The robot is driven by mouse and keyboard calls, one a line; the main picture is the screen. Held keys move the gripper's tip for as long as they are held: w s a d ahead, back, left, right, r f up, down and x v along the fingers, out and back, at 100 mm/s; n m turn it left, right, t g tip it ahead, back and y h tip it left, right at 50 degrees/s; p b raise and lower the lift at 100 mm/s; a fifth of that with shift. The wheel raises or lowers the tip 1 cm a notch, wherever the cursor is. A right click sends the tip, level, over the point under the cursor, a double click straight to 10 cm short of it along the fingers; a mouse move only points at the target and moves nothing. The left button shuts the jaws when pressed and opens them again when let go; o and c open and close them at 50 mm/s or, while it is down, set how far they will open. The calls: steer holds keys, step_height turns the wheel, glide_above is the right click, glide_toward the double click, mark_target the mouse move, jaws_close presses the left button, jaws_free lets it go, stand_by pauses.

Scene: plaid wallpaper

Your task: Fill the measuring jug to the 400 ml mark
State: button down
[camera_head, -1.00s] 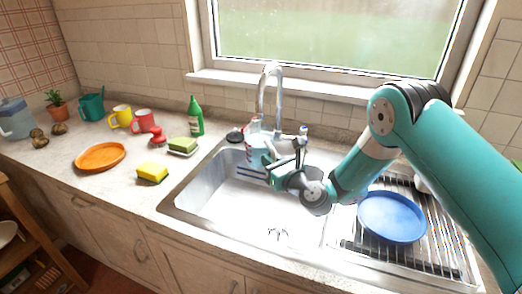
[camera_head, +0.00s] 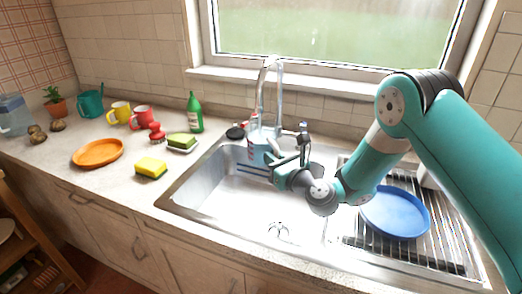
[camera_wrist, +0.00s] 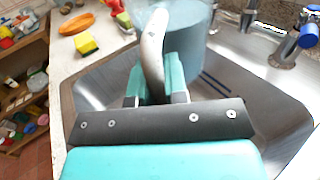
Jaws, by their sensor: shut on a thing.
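The clear measuring jug (camera_head: 258,152) is over the left part of the sink, below the tap (camera_head: 262,92). Red marks show on its side, and bluish water appears inside. My gripper (camera_head: 278,160) is shut on the jug's handle. In the wrist view the pale curved handle (camera_wrist: 152,48) sits between my fingers (camera_wrist: 157,80), and the jug (camera_wrist: 195,70) stands beyond it, looking blue and partly filled. A thin vertical column hangs from the spout end; I cannot tell spout from running water. The level against the marks is too small to read.
The sink basin (camera_head: 240,205) is otherwise clear. A blue plate (camera_head: 398,212) lies on the drying rack (camera_head: 440,240) at right. A green bottle (camera_head: 195,112), sponge (camera_head: 151,168), mugs and an orange plate (camera_head: 98,152) stand on the left counter. A blue tap knob (camera_wrist: 309,36) shows in the wrist view.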

steer(key=s+a+b+v, duration=0.1)
steer(key=b+v, duration=0.5)
steer(key=b, duration=0.2)
steer(key=shift+s, duration=0.15)
